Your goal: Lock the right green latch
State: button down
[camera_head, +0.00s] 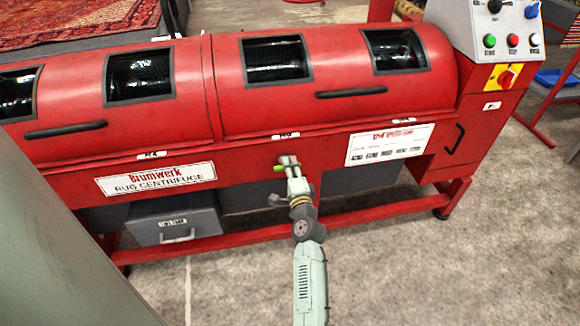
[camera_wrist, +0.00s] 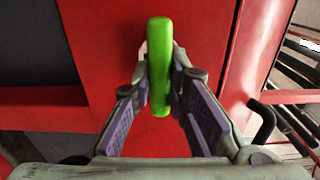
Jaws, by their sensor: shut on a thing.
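The green latch (camera_wrist: 159,68) stands between the two fingers of my gripper (camera_wrist: 160,75) in the wrist view, with its long side upright in that picture. The fingertips close on it from both sides. In the head view my gripper (camera_head: 288,164) reaches the red front of the rug centrifuge (camera_head: 240,195), below the lid seam and near a small label. A bit of the green latch (camera_head: 279,168) shows at the left of the fingers there. The rest of the latch and its mount are hidden by the fingers. No other green latch can be made out.
The centrifuge has two red lids with dark handles (camera_head: 351,92) and windows. A control panel (camera_head: 497,30) with buttons stands at the right end. A grey drawer (camera_head: 176,222) is below left. The floor (camera_head: 410,270) at the front right is clear. A grey surface fills the lower left.

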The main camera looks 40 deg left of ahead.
jog(key=c, duration=1.6)
grip_release()
jog(key=shift+o, duration=0.2)
jog(key=v, duration=1.2)
